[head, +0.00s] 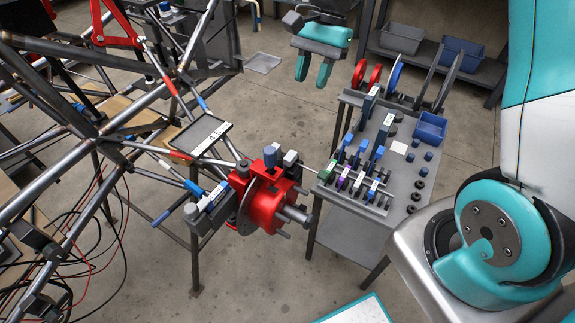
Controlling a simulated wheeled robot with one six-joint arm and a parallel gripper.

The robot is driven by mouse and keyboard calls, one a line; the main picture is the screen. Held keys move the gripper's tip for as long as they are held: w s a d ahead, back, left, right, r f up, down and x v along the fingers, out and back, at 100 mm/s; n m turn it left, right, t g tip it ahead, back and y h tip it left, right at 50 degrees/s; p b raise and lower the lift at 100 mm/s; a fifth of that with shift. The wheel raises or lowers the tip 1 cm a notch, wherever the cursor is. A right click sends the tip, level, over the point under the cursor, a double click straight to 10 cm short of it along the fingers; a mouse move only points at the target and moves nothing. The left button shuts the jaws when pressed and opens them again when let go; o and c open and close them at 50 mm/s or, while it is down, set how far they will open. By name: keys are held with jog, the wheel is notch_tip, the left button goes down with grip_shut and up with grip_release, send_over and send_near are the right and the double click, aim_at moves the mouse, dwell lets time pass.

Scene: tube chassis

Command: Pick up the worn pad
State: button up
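My gripper (313,70) is at the top middle, with two teal fingers pointing down. The fingers are apart with nothing between them. It is above and behind the red caliper-like assembly (262,203), well clear of it. That assembly sits on a disc at the end of the tube frame, with small grey and blue blocks on top. I cannot tell which part is the worn pad; it may be among these blocks or hidden inside the red body.
A grey bench (405,178) at centre right holds several coloured-handled parts, red and blue rings and a blue bin (430,128). The tube chassis (95,120) fills the left. A small tray (201,136) is mounted on it. Shelf bins (402,38) stand behind. Open floor lies between frame and bench.

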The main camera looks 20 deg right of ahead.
send_near(290, 156)
jog(key=shift+s+a+f+m, duration=0.15)
jog(key=shift+f, duration=0.4)
jog(key=shift+s+a+f+m, duration=0.1)
jog(key=shift+s+f+m, duration=0.05)
jog(key=shift+f, duration=0.4)
jog(key=shift+x, duration=3.15)
jog(key=shift+a, duration=0.15)
grip_shut()
